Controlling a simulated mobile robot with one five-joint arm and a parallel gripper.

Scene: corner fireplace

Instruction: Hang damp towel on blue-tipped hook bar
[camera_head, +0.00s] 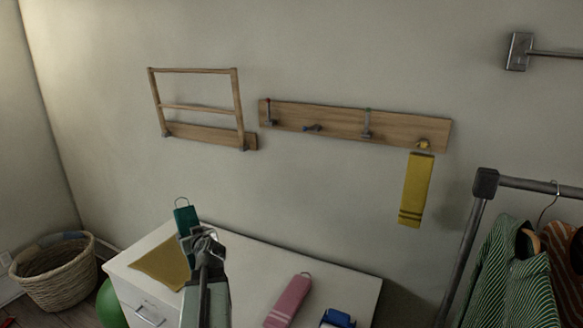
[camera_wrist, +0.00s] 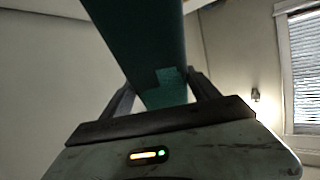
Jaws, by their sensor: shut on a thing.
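My gripper (camera_head: 200,238) is shut on a dark teal towel (camera_head: 186,219), held above the white cabinet with its wire loop at the top. In the wrist view the teal towel (camera_wrist: 140,45) rises between the two fingers (camera_wrist: 158,92), with a lighter patch near them. Whether it is damp I cannot tell. The wooden hook board (camera_head: 340,123) is on the wall, up and to the right of my gripper. Its blue-tipped hook (camera_head: 311,128) juts out, second from left, and looks empty.
A yellow towel (camera_head: 416,190) hangs from the rightmost hook. A wooden wall rack (camera_head: 210,135) is left of the board. A mustard cloth (camera_head: 161,263), a pink towel (camera_head: 288,299) and a blue item (camera_head: 338,318) lie on the white cabinet (camera_head: 250,262). A clothes rail (camera_head: 530,186) stands right.

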